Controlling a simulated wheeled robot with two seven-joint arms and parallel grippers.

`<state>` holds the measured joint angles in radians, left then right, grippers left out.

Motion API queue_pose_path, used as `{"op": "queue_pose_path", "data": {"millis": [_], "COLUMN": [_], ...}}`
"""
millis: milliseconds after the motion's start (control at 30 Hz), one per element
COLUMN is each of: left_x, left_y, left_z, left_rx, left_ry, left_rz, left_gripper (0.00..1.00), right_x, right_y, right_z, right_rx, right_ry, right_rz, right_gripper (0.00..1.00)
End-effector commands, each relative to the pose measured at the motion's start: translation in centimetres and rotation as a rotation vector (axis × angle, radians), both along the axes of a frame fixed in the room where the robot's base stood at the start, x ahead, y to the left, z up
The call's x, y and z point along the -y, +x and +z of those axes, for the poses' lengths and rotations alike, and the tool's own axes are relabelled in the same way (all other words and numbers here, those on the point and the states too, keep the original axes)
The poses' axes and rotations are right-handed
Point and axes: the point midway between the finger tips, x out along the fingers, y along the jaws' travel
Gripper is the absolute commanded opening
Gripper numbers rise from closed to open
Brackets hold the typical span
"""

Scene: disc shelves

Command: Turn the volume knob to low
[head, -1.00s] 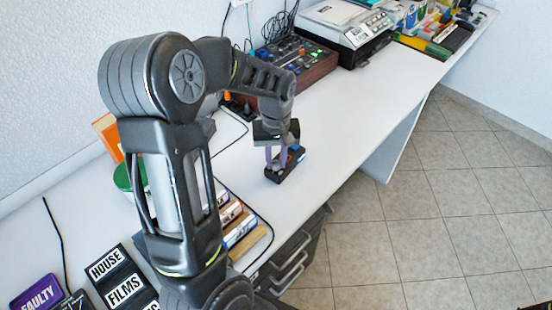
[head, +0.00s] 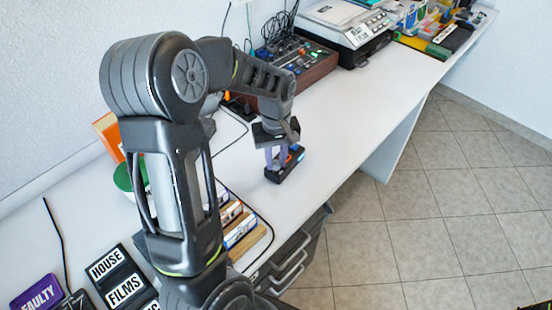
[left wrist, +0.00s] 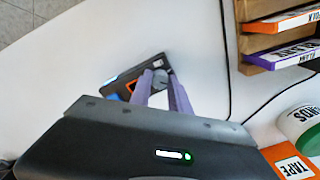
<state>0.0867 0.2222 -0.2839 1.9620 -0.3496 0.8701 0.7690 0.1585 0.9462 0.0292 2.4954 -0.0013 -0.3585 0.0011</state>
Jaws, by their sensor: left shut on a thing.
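A small black box (head: 287,173) with a blue and orange marking lies on the white bench, under my left gripper. It also shows in the left wrist view (left wrist: 118,86), where a round grey knob (left wrist: 160,78) sits between the fingertips. My left gripper (head: 277,163) points down with its purple fingers shut on the knob, also seen in the left wrist view (left wrist: 160,88). The fingers partly hide the box and the knob, and I cannot read a knob setting. My right gripper is not in view.
A wood-sided mixer (head: 310,82) and a grey machine (head: 348,35) stand behind along the wall. A wooden rack (head: 250,241) of labelled cases stands nearer me. Black labelled boxes (head: 123,285) lie at lower left. The bench right of the black box is clear.

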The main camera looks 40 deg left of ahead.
Motion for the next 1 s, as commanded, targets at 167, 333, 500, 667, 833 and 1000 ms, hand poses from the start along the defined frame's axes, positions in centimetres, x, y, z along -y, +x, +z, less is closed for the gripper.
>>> {"op": "queue_pose_path", "data": {"millis": [167, 333, 500, 667, 833, 1000], "left_x": [0.0, 0.0, 0.0, 0.0, -0.01, -0.01], "left_y": [0.01, 0.01, 0.01, 0.01, 0.01, 0.01], "left_z": [0.02, 0.02, 0.02, 0.02, 0.01, 0.02], "left_rx": [0.0, 0.0, 0.0, 0.0, 0.0, 0.0], "left_ry": [0.0, 0.0, 0.0, 0.0, 0.0, 0.0], "left_rz": [0.0, 0.0, 0.0, 0.0, 0.0, 0.0], "left_gripper": [0.0, 0.0, 0.0, 0.35, 0.45, 0.45], "right_x": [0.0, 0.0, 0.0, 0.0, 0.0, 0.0], "right_y": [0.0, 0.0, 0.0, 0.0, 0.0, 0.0], "right_z": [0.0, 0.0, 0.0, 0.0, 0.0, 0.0], "right_rx": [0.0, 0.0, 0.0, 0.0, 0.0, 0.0], "right_ry": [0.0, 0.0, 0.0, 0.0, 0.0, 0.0], "right_rz": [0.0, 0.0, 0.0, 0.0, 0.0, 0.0], "right_gripper": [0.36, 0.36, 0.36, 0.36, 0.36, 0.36]}}
